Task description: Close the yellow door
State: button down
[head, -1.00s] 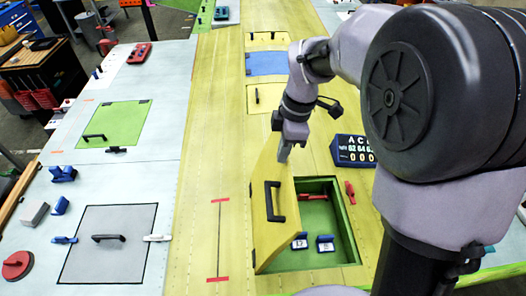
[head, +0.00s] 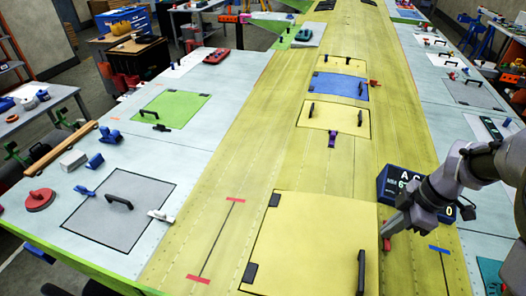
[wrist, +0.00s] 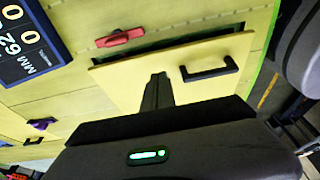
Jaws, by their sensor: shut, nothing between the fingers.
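The yellow door (head: 310,240) lies almost flat over its opening at the front of the yellow wing panel, with dark hinges on its left side. Its black handle (head: 361,272) is near the right edge and also shows in the wrist view (wrist: 212,70). In the wrist view the door (wrist: 125,85) stands slightly ajar, with a dark gap along its free edge. My gripper (head: 388,231) is shut and empty at the door's right edge. In the wrist view its fingertips (wrist: 158,76) are over the door face beside the handle; I cannot tell whether they touch.
A red latch (wrist: 120,38) sits beside the opening, near my gripper. A dark blue number display (head: 396,184) stands close behind my wrist. A smaller yellow door (head: 335,116) and a blue door (head: 340,86) are farther back. A grey door (head: 120,210) is at left.

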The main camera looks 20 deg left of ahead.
jog(key=d+f+b, duration=0.1)
jog(key=f, duration=0.1)
jog(key=f+b, duration=0.2)
jog(key=f, duration=0.1)
jog(key=d+f+b, duration=0.1)
jog(key=f, duration=0.2)
jog(key=shift+d+f, duration=0.2)
jog(key=shift+d, duration=0.1)
